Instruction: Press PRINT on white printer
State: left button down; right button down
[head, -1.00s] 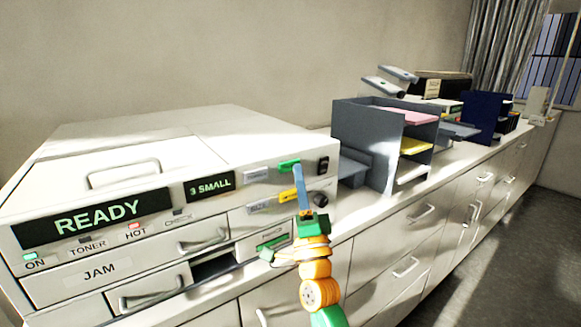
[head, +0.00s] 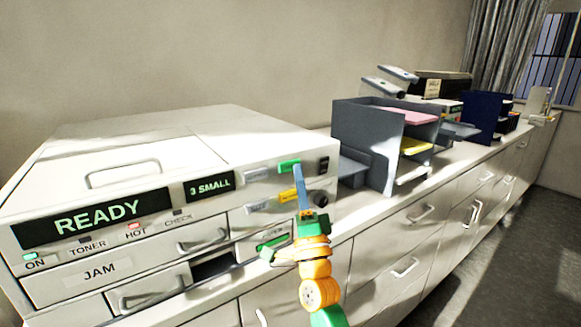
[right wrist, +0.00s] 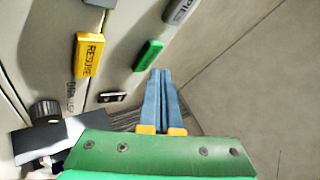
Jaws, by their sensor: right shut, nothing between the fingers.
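The white printer (head: 150,235) stands on the counter at the left in the head view. Its display (head: 97,218) reads READY, and a smaller one (head: 209,186) reads 3 SMALL. A green button (head: 289,166) sits at the upper right of its front, above a yellow button (head: 287,195). In the right wrist view, the green button (right wrist: 148,55) is left of my fingertips, and the yellow button (right wrist: 88,55) reads RESUME. My right gripper (head: 299,170) is shut and empty, its blue fingertips close to the green button; contact cannot be told. My left gripper is out of view.
A black switch (head: 323,165) and a dark knob (head: 319,197) are right of the buttons. A grey tray (head: 352,170) and a grey paper organiser (head: 362,135) stand right of the printer. Drawers with handles line the counter front.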

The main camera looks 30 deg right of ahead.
jog(key=shift+w, duration=0.1)
jog(key=shift+w+y, duration=0.3)
jog(key=shift+w, duration=0.05)
jog(key=shift+w+b, duration=0.4)
jog(key=shift+b, duration=0.1)
dwell(0.5)
jog(key=shift+s+p, duration=0.5)
jog(key=shift+s, duration=0.35)
